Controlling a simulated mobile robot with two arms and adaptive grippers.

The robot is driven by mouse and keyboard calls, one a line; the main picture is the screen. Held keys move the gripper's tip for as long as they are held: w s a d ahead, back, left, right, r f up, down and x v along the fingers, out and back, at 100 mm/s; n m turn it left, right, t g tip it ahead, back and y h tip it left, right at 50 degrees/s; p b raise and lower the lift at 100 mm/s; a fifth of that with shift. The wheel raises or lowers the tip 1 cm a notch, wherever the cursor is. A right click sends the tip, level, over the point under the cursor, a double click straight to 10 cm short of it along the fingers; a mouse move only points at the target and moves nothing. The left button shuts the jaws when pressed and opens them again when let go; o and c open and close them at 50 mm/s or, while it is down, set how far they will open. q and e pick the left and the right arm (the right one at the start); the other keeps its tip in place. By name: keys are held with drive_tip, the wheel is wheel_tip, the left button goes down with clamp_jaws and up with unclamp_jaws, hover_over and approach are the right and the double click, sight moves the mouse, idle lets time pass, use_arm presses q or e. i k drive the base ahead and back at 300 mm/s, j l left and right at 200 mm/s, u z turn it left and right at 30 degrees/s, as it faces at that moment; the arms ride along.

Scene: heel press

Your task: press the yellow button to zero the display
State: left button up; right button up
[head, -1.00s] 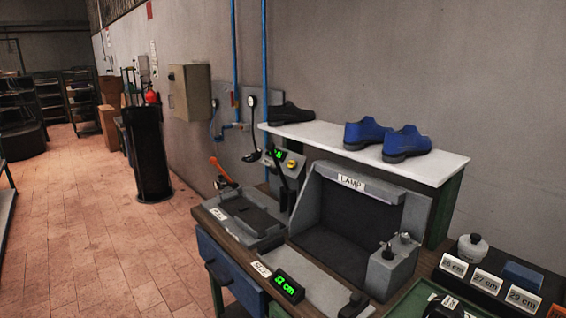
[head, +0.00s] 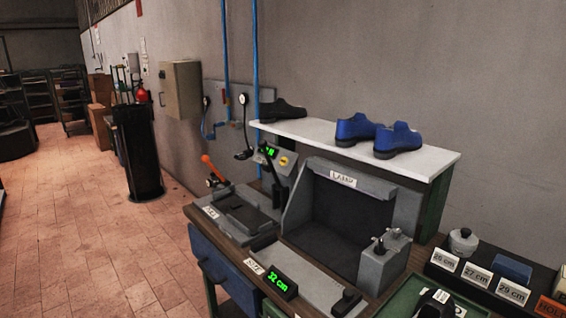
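The yellow button (head: 284,161) is small and round. It sits on the sloped face of a grey control box (head: 271,167) at the back left of the workbench. A small green display (head: 268,150) glows to the left of the button; its digits are too small to read surely. A black lever (head: 279,178) stands in front of the box and hides part of it. A second green display (head: 281,282) at the bench's front edge reads 32 cm, beside a label that seems to say SIZE. Neither of my grippers is in view.
A grey press bed (head: 243,212) with an orange-handled lever (head: 212,167) is at the bench's left. A grey box labelled LAMP (head: 345,212) stands mid-bench. A white shelf (head: 325,132) above it carries blue shoes (head: 397,140) and a dark shoe (head: 282,109). Tiled floor lies open left.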

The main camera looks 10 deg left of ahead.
sight(283, 162)
drive_tip(key=i+j+z, duration=0.15)
drive_tip(key=j, duration=0.3)
drive_tip(key=i+j+z, duration=0.15)
drive_tip(key=j, duration=0.35)
drive_tip(key=i+j+z, duration=0.2)
drive_tip(key=j, duration=0.35)
drive_tip(key=i+j+z, duration=0.15)
drive_tip(key=j, duration=0.35)
drive_tip(key=i+j+z, duration=0.15)
drive_tip(key=j, duration=0.4)
drive_tip(key=j+z, duration=0.15)
drive_tip(key=j, duration=0.4)
drive_tip(key=i, duration=0.05)
